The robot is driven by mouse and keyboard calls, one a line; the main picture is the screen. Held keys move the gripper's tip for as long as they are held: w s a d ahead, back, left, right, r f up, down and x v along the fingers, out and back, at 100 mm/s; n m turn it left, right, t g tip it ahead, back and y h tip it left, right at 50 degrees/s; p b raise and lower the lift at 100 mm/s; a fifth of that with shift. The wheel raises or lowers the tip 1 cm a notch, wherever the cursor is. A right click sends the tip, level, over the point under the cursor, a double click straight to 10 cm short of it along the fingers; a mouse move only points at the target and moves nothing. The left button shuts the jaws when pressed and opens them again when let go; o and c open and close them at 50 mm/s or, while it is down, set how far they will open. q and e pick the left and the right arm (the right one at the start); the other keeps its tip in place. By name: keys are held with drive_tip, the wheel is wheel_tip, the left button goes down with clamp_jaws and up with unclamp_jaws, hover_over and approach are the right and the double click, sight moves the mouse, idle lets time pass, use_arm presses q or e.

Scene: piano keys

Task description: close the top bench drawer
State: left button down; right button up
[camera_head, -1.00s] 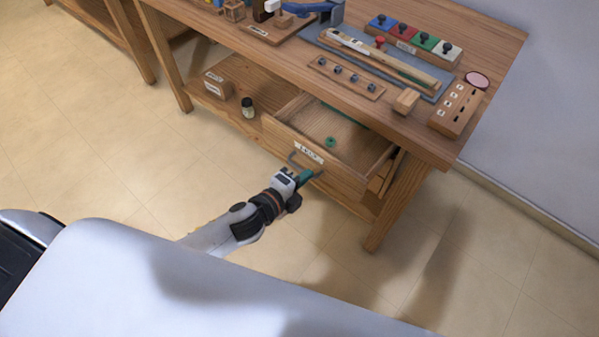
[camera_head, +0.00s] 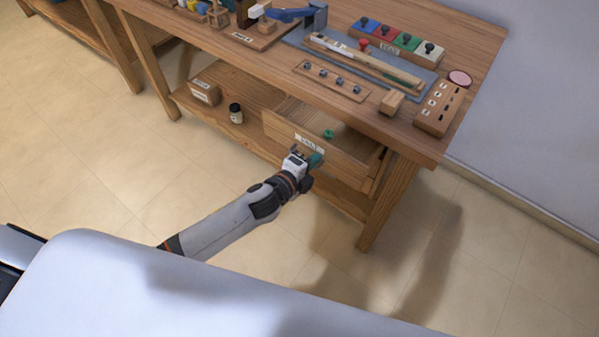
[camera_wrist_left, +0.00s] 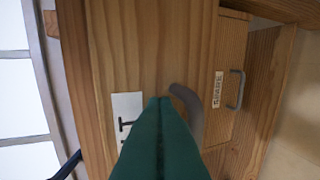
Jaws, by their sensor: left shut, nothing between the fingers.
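The top bench drawer (camera_head: 338,158) is a wooden drawer under the bench top, partly open, with a white label on its front and a small green ring-like item (camera_head: 328,134) inside. Its front fills much of the left wrist view (camera_wrist_left: 150,60), with the curved grey handle (camera_wrist_left: 190,108) beside my fingers. My left gripper (camera_head: 316,160) is shut and empty, its green fingertips at the drawer front by the handle. Whether they touch the wood is hard to tell. My right gripper is not in view.
A second drawer (camera_wrist_left: 232,90) with a grey handle and label shows in the left wrist view, shut. The bench top (camera_head: 400,165) carries several blocks and tools. A box (camera_head: 206,92) and a dark jar (camera_head: 236,113) stand on the lower shelf. Floor in front is clear.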

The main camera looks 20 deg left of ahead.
use_arm(q)
drive_tip(key=w+d, duration=0.1)
drive_tip(key=w, duration=0.2)
drive_tip(key=w+d+b, duration=0.1)
drive_tip(key=w, duration=0.3)
drive_tip(key=w+d, duration=0.2)
drive_tip(key=w, duration=0.2)
drive_tip(key=shift+w+d+f, duration=0.1)
drive_tip(key=shift+w, duration=0.1)
drive_tip(key=shift+w+d+b, duration=0.15)
drive_tip(key=shift+w+b, duration=0.2)
drive_tip(key=shift+w, duration=0.1)
drive_tip(key=shift+r, duration=0.25)
drive_tip(key=shift+r, duration=0.15)
